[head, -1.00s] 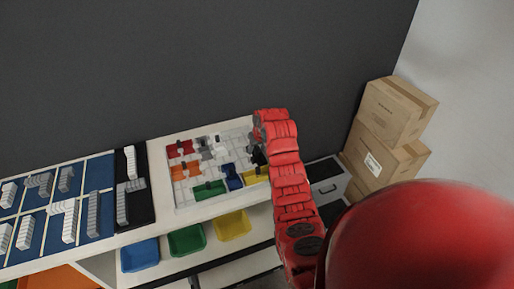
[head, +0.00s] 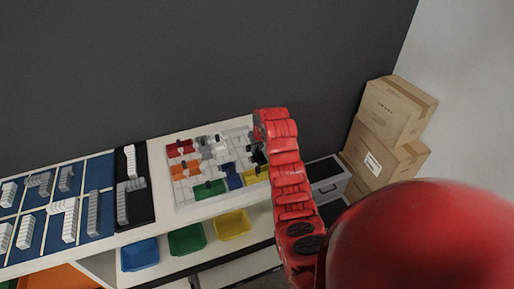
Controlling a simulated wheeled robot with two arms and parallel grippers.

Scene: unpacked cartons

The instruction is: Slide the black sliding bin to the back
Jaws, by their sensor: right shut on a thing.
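The white tray (head: 184,199) on the shelf top holds several coloured sliding bins. The black sliding bin (head: 259,158) is at the tray's right side, above the yellow bin (head: 254,175), and is partly covered by my right arm. My right gripper (head: 257,142) is at the black bin, below the red wrist; its fingers are small and mostly hidden. It is shut on the black bin. My left gripper is not in view.
A blue bin (head: 232,177) and a green bin (head: 209,189) sit left of the yellow one. A blue board with grey blocks lies at left. Cartons (head: 395,112) and a grey box (head: 327,172) stand at right. A dark wall is behind.

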